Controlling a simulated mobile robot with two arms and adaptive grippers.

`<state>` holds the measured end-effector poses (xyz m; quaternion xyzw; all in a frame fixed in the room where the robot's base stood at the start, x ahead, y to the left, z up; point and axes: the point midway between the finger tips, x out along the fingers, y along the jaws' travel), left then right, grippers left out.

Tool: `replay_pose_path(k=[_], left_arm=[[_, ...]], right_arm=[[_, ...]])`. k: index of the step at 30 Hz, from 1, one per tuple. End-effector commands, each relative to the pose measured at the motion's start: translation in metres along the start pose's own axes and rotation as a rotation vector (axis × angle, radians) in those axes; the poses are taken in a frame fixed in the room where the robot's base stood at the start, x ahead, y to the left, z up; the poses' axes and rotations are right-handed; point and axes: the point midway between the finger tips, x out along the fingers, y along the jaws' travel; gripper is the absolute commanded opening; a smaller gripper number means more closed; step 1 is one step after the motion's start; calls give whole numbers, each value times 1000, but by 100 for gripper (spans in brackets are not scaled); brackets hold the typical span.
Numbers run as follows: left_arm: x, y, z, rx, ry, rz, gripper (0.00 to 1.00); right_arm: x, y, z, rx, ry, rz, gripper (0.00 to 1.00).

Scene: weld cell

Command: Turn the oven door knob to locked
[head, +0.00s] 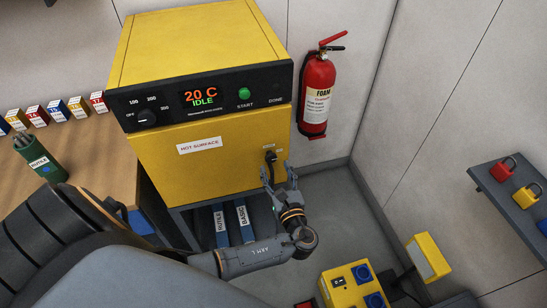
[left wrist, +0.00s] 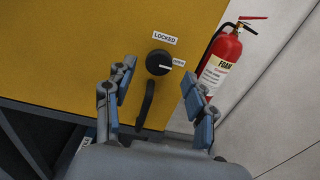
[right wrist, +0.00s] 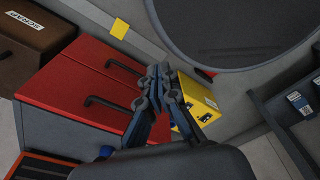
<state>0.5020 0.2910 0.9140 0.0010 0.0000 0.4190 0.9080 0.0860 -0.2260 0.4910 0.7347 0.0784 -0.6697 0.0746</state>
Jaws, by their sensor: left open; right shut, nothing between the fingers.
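The yellow oven (head: 190,95) stands on a stand at the back. Its black door knob (head: 270,156) is at the lower right of the door. In the left wrist view the knob (left wrist: 158,63) has a white pointer mark aimed right at a small label, while the LOCKED label (left wrist: 165,38) sits above it. A black door handle (left wrist: 146,105) hangs below the knob. My left gripper (head: 279,172) is open just in front of the knob, its fingers (left wrist: 158,85) either side of it and apart from it. My right gripper (right wrist: 158,72) is shut and empty, away from the oven.
A red fire extinguisher (head: 317,92) hangs on the wall right of the oven. A wooden bench (head: 85,150) with small boxes and a green rod can (head: 40,158) is at left. A shelf with padlocks (head: 515,205) is at right. Red drawers (right wrist: 85,85) show in the right wrist view.

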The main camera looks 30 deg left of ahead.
Motion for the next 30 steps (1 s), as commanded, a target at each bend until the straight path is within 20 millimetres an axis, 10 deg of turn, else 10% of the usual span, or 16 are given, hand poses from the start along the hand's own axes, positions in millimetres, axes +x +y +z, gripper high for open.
replay_pose_path(k=[19,27,30], left_arm=[[45,0,-1,0,2,-1,55],[44,0,-1,0,2,-1,4],[44,0,-1,-1,2,-1,3]], right_arm=[[-8,12,1,2,-2,15,0],[-8,11,1,1,-2,13,0],[-8,10,1,0,-2,12,0]])
